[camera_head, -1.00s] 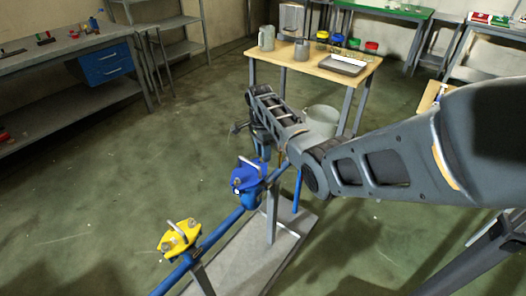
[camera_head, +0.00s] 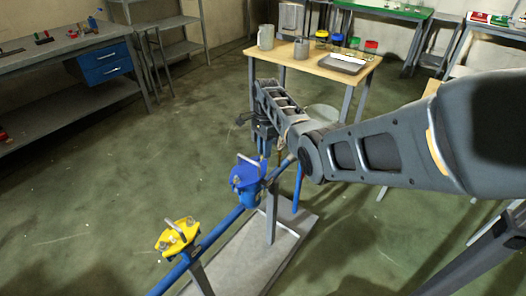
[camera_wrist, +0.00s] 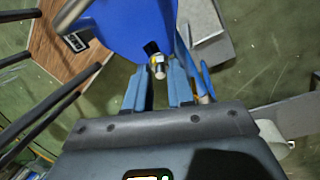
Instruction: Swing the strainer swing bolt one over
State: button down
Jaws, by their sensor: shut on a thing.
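The blue strainer (camera_head: 246,184) sits on the blue pipe in the middle of the head view, with a pale bar across its top. It fills the upper middle of the wrist view as a blue body (camera_wrist: 122,28). A small metal swing bolt (camera_wrist: 158,68) shows at the strainer's near edge, between my fingers. My gripper (camera_wrist: 159,82) is shut on this bolt, close against the strainer. In the head view my gripper (camera_head: 265,148) is just behind the strainer, partly hidden, and the bolt cannot be made out there.
A yellow-topped fitting (camera_head: 178,237) stands on the same pipe (camera_head: 222,229), nearer the camera. A grey base plate (camera_head: 252,258) lies below. A wooden table (camera_head: 310,60) with jugs and a tray stands behind. A workbench (camera_head: 70,45) is at left. Open floor lies to the left.

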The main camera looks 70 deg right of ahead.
jog(key=c, duration=1.2)
grip_release()
jog(key=shift+w+d+r, duration=0.1)
jog(key=shift+d+r, duration=0.15)
jog(key=shift+r, duration=1.05)
jog(key=shift+w+d+r, duration=0.1)
jog(key=shift+d+r, duration=0.15)
jog(key=shift+r, duration=1)
jog(key=shift+w+d+r, duration=0.1)
jog(key=shift+d+r, duration=0.15)
jog(key=shift+r, duration=1.05)
jog(key=shift+s, duration=0.1)
